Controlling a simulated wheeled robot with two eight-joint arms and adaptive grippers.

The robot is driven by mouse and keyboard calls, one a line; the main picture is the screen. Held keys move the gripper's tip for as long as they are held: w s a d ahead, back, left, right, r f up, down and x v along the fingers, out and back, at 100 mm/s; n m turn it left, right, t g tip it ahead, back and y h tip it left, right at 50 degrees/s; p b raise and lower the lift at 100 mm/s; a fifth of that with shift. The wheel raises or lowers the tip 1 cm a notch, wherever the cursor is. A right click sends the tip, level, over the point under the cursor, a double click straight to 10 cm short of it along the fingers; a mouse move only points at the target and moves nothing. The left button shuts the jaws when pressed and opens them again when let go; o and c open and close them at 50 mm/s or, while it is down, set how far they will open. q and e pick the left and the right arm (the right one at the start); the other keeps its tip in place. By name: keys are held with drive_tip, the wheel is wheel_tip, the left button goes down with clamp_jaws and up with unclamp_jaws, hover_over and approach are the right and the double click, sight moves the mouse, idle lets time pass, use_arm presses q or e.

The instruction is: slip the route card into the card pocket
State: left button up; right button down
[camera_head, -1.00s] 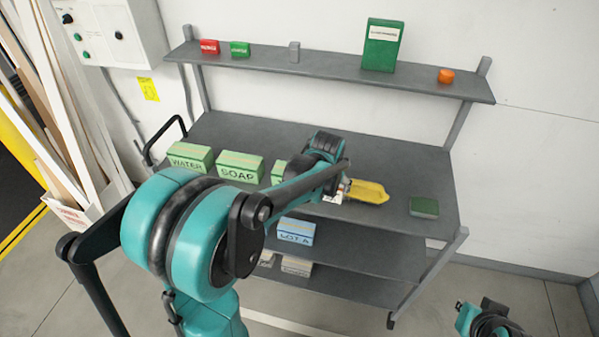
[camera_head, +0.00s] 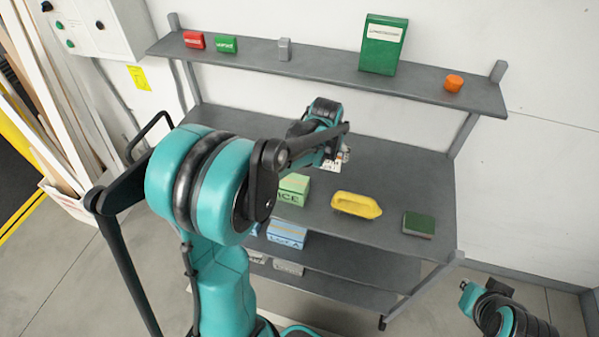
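The left gripper (camera_head: 335,158) is above the middle of the grey table, with its fingers partly hidden by its own wrist. A small white piece with dark marks, which looks like the route card (camera_head: 331,175), shows at its fingers, clear of the yellow object. The fingers seem shut on it. The right gripper (camera_head: 470,296) is low at the bottom right, away from the table; its fingers are too small to read. I cannot make out a card pocket for certain. A green upright case with a white label (camera_head: 382,45) stands on the upper shelf.
The grey table (camera_head: 400,180) holds a yellow handled object (camera_head: 356,205), a dark green block (camera_head: 419,225) and a light green box (camera_head: 293,189). Blue boxes (camera_head: 287,234) sit on the shelf below. Red (camera_head: 194,40), green (camera_head: 227,44), grey (camera_head: 284,49) and orange (camera_head: 453,83) items stand above.

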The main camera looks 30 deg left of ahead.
use_arm(q)
drive_tip(key=s+a+f, duration=0.1)
drive_tip(key=a+f, duration=0.1)
drive_tip(key=s+a+f+b, duration=0.1)
drive_tip(key=a+f, duration=0.2)
drive_tip(key=s+a+f, duration=0.1)
drive_tip(key=a+f, duration=0.2)
drive_tip(key=shift+f+b, duration=0.25)
drive_tip(key=shift+b, duration=0.1)
drive_tip(key=shift+f, duration=0.35)
drive_tip(key=shift+s, duration=0.1)
drive_tip(key=shift+f, duration=0.1)
drive_tip(key=o, duration=1)
drive_tip(key=shift+o, duration=0.2)
